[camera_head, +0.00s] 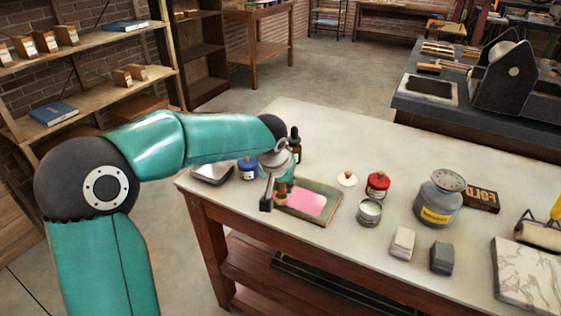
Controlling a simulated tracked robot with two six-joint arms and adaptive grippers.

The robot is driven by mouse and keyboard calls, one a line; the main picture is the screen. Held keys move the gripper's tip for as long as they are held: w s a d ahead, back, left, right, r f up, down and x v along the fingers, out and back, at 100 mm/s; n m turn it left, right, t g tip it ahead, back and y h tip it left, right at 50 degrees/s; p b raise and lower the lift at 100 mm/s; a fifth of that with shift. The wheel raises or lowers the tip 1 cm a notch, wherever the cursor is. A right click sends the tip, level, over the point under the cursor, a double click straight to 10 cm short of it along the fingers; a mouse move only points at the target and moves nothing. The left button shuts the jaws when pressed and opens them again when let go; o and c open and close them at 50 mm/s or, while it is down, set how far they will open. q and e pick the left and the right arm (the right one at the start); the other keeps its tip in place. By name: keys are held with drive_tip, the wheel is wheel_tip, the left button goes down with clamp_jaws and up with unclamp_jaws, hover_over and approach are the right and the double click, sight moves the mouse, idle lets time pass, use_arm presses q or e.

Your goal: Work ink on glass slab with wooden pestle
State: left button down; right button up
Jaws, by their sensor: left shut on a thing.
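The glass slab (330,211) lies on the pale worktable, with a patch of pink ink (305,203) spread over it. The wooden pestle (281,198) is a small brown shape at the slab's left edge, below my left gripper (279,187). My left gripper is shut on the pestle, and its own body hides the pestle's upper part. I cannot tell whether the pestle's foot touches the slab. My right gripper is out of view.
Two blocks and a marble slab (528,275) lie at the right. The table's far middle is clear.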

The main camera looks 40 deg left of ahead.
use_arm(q)
wheel_tip(320, 180, up, 2)
drive_tip(key=shift+a+r+p, duration=0.15)
drive_tip(key=shift+r+p, duration=0.05)
drive_tip(key=shift+p, duration=0.1)
drive_tip(key=shift+w+r, duration=0.15)
drive_tip(key=shift+w, duration=0.05)
drive_tip(key=shift+r+p, duration=2.15)
drive_tip(key=shift+r, duration=0.5)
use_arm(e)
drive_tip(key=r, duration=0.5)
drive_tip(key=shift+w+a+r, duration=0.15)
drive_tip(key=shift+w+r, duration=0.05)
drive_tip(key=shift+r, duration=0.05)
